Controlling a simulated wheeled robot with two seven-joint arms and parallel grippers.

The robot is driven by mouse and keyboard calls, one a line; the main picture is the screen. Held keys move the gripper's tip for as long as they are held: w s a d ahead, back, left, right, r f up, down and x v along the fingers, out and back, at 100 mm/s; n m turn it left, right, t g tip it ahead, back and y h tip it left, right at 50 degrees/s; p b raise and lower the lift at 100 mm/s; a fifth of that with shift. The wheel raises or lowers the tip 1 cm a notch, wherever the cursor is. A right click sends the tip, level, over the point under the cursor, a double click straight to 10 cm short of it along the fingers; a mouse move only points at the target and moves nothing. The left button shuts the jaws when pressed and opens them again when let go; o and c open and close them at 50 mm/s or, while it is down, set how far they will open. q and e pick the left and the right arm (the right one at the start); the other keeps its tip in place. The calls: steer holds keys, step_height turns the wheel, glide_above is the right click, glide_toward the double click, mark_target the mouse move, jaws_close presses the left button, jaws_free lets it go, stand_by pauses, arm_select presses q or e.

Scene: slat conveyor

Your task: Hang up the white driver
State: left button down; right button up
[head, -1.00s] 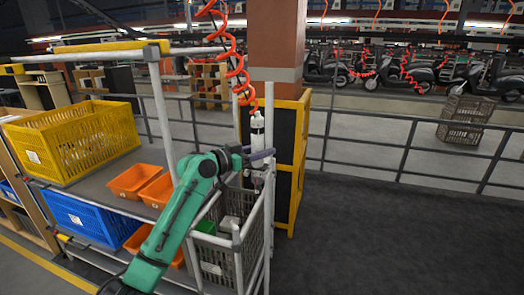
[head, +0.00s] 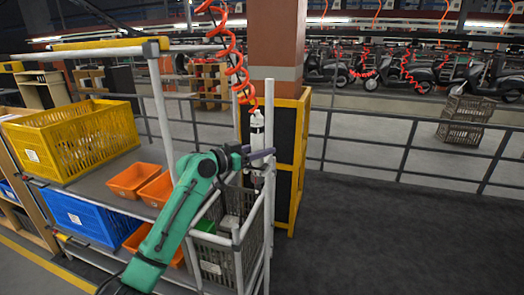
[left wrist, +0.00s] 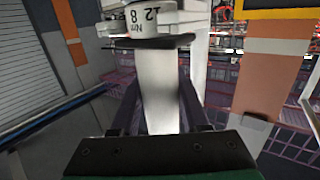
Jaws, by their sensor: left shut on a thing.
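The white driver (head: 257,126) is upright beside the rack's white corner post, with a dark band around its body and a thin dark tip below. My left gripper (head: 262,154) is shut on it from the left. In the left wrist view the driver's white body (left wrist: 158,88) stands between my dark fingers, under a ring with printed numbers and "Nm". A red coiled hose (head: 236,72) hangs down to the driver's top; whether the two are joined is too small to tell. My right gripper is not in view.
A white-tube rack (head: 158,100) holds a yellow crate (head: 70,150), orange bins (head: 133,180) and a blue crate (head: 85,217). A grey crate (head: 215,262) is below my gripper. A brick-coloured column (head: 275,45) stands behind. Open floor (head: 400,235) lies right.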

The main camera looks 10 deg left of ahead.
arm_select(q)
steer(key=shift+f+b, duration=0.25)
steer(key=shift+b, duration=0.1)
stand_by(0.6)
steer(key=shift+c, duration=1.7)
jaws_free()
steer(key=shift+s+f, duration=0.1)
steer(key=shift+s+a+f, duration=0.15)
steer(key=shift+s+a, duration=0.05)
steer(key=b+v, duration=0.2)
steer(key=v, duration=0.2)
steer(key=b+v, duration=0.2)
steer(key=v, duration=0.3)
steer(key=b+v, duration=0.2)
steer(key=v, duration=0.3)
steer(key=shift+r+b, duration=0.3)
